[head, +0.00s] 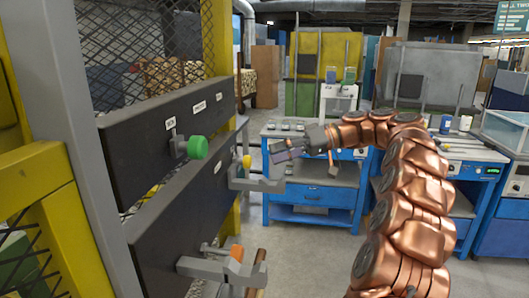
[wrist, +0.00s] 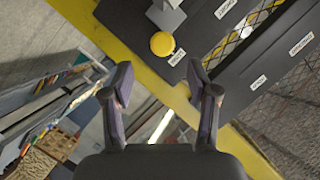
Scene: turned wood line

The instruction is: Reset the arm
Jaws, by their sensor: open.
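My copper-coloured arm rises at the right of the head view and bends over to the left. My gripper (head: 281,153) is at its end, pointing left in front of the blue workbench. In the wrist view my gripper (wrist: 163,95) shows two separated fingers with nothing between them. A yellow knob (wrist: 162,44) on a grey bracket lies beyond the fingertips, apart from them. In the head view the yellow knob (head: 247,162) is on the dark panel, just left of my gripper.
A dark panel (head: 190,210) on a yellow frame stands close at the left. It carries a green knob (head: 197,147), an orange knob (head: 237,253) and grey brackets that stick out. A blue workbench (head: 315,195) is behind my gripper. Grey floor (head: 310,260) is clear in front.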

